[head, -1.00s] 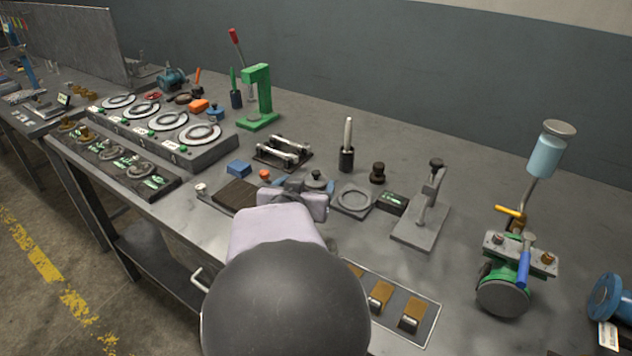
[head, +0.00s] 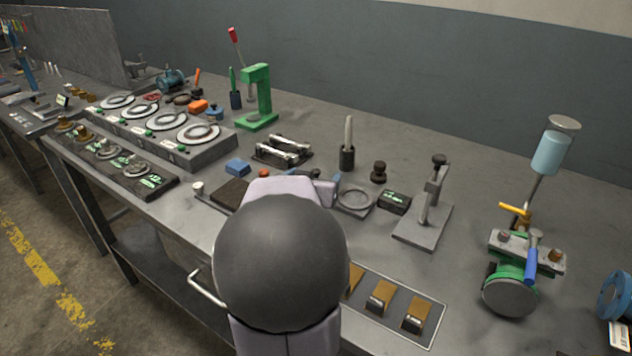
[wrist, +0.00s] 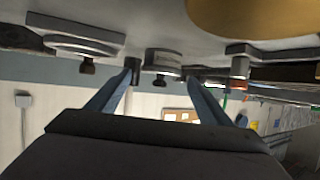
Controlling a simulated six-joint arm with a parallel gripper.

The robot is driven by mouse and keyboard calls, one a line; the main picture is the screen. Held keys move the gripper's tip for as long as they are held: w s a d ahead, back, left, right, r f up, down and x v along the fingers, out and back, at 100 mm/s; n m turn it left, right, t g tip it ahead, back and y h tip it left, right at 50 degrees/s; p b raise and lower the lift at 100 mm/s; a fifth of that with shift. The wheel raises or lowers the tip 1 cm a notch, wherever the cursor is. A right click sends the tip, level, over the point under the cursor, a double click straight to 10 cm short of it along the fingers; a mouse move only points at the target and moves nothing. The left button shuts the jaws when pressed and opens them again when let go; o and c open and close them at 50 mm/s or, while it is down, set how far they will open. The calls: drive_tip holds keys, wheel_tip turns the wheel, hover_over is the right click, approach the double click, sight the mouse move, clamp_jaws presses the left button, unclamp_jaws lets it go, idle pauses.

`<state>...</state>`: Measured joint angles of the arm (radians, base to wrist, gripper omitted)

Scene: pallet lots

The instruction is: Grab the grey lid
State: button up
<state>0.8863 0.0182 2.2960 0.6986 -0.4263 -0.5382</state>
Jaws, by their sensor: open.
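The grey lid (wrist: 163,60) is a short round piece with a dark knob. In the wrist view, which is upside down, it stands on the bench beyond and between my fingertips. My gripper (wrist: 162,74) is open, with its two blue fingers on either side of the lid in the picture. I see no contact, and the exact gap cannot be told. In the head view my arm hides most of the lid and the gripper.
A grey ring plate (head: 353,211) and a small dark box (head: 395,202) are right of my arm. A dark post (head: 347,158) and black knob (head: 378,171) stand behind. A clamp stand (head: 430,215) is farther right. A panel with tan switches (head: 437,310) lies in front.

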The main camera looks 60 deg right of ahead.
drive_tip(key=shift+w+d+f, duration=0.15)
drive_tip(key=shift+d, duration=0.2)
drive_tip(key=c, duration=1.1)
wheel_tip(320, 180, up, 10)
drive_tip(key=p, duration=0.6)
drive_tip(key=shift+w+a, duration=0.1)
